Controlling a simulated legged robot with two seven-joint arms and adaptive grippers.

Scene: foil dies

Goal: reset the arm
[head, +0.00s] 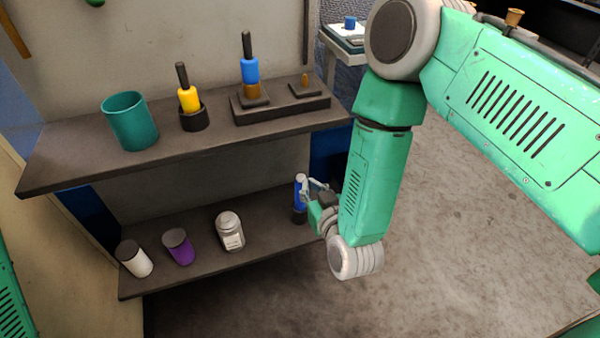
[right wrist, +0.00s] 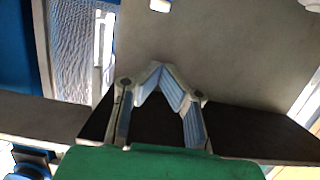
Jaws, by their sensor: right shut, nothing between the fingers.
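My right arm reaches down in front of the shelves in the head view. Its right gripper (head: 314,186) is beside the right end of the lower shelf, close to a blue-topped item with a dark base (head: 299,191). I cannot tell whether they touch. In the right wrist view, the gripper's fingertips (right wrist: 158,70) come together with nothing held between them. My left gripper is not in view.
The upper shelf (head: 60,172) holds a teal cup (head: 131,122), a yellow-and-black stamp (head: 188,99) and a blue-and-black stamp (head: 250,70) on a dark stand. The lower shelf (head: 190,272) holds a white cup (head: 135,260), a purple cup (head: 179,248) and a white jar (head: 230,232). Floor at right is clear.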

